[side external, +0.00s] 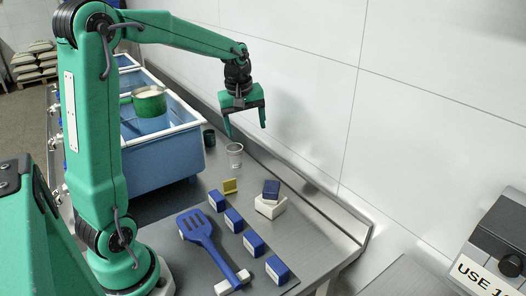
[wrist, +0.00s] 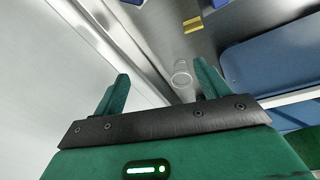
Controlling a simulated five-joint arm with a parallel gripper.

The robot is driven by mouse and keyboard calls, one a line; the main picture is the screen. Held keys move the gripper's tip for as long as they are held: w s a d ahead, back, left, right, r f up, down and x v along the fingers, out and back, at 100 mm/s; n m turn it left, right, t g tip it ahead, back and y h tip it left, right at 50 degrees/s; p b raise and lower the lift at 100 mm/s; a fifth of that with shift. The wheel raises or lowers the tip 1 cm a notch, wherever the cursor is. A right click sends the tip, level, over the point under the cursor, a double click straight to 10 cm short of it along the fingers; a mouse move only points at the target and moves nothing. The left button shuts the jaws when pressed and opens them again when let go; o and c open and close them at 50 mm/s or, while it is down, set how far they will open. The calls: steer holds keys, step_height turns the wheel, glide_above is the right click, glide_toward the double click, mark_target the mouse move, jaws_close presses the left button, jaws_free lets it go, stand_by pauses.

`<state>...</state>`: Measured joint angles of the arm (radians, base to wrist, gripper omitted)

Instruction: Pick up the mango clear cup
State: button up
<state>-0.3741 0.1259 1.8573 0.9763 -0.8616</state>
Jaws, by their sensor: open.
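A clear, see-through cup (side external: 235,156) stands on the steel counter behind the yellow block; no mango colour is visible on it. The cup also shows in the wrist view (wrist: 181,75), beyond the gripper and close to its right finger in the picture. My gripper (side external: 246,132) is green with a black palm. It is open and empty, pointing down in the air above and around the cup's area, with a gap between the fingers and the cup. In the wrist view my gripper (wrist: 162,88) has its two fingers spread wide.
A blue basin (side external: 165,165) with a pot (side external: 149,101) stands left of the cup, near a dark green cup (side external: 209,137). A yellow block (side external: 230,186), several blue blocks, a blue spatula (side external: 208,245) and a white block (side external: 271,207) lie in front. A wall runs along the right.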

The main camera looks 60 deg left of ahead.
mark_target(235, 144)
steer(key=w+a+f+n+g, duration=0.1)
steer(key=w+a+f+n, duration=0.3)
steer(key=a+f+n, duration=0.4)
steer(key=a+f, duration=0.4)
steer(key=a, duration=0.2)
steer(key=shift+f+g+h, duration=0.25)
steer(key=shift+g+h, duration=0.15)
steer(key=shift+f, duration=0.1)
steer(key=shift+f, duration=1.2)
steer(key=shift+f, duration=0.15)
steer(key=shift+f, duration=2.45)
steer(key=c, duration=1)
